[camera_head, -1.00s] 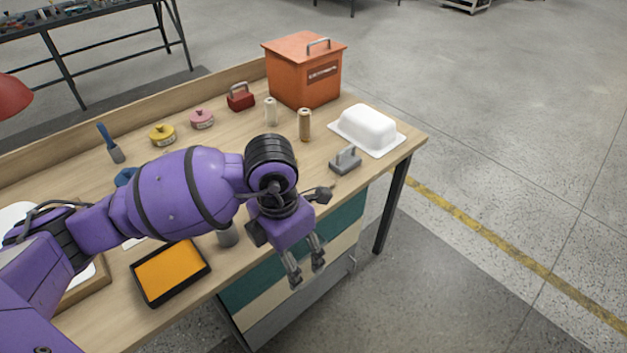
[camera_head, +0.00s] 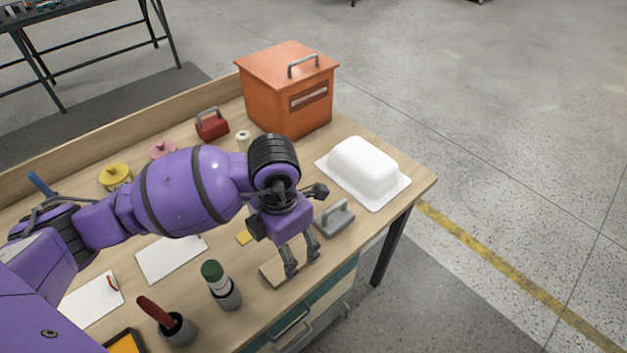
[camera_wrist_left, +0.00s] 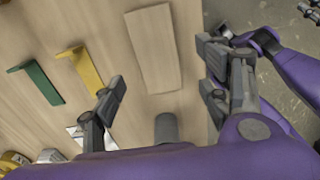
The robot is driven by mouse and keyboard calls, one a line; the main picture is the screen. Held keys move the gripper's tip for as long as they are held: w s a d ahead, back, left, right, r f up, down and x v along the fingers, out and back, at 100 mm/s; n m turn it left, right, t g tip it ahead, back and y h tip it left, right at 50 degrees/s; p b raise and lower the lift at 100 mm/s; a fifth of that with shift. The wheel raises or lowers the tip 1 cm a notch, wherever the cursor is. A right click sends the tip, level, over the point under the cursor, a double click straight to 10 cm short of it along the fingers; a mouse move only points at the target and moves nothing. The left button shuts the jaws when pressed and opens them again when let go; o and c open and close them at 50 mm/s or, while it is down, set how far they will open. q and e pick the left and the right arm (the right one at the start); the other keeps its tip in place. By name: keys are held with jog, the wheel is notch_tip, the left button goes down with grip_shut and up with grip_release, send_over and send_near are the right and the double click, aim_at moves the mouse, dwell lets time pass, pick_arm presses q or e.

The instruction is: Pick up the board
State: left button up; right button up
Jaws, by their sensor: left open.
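The board is a small flat light-wood piece. In the head view the board (camera_head: 272,275) lies on the bench near its front edge, partly hidden by my left gripper (camera_head: 302,262). In the left wrist view the board (camera_wrist_left: 152,48) lies flat, long and pale, on the similarly coloured bench top. My left gripper (camera_wrist_left: 160,85) is open and empty, its fingers spread on either side of the board's near end in that view. Whether the fingertips touch the bench is unclear.
A grey float (camera_head: 335,217) and a white tub shell (camera_head: 363,168) stand to the right, with an orange box (camera_head: 288,95) behind. Green-topped (camera_head: 214,278) and red-handled (camera_head: 156,311) tools stand in cups at left. The wrist view shows green (camera_wrist_left: 37,80) and yellow (camera_wrist_left: 86,70) pieces nearby.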

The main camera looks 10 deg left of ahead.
aim_at(273, 270)
pick_arm(q)
jog(key=f, duration=0.5)
jog(key=shift+w+d+f, duration=0.1)
jog(key=shift+w+f, duration=0.15)
jog(key=shift+w, duration=0.1)
jog(key=c, duration=1.3)
jog(key=shift+r, duration=0.15)
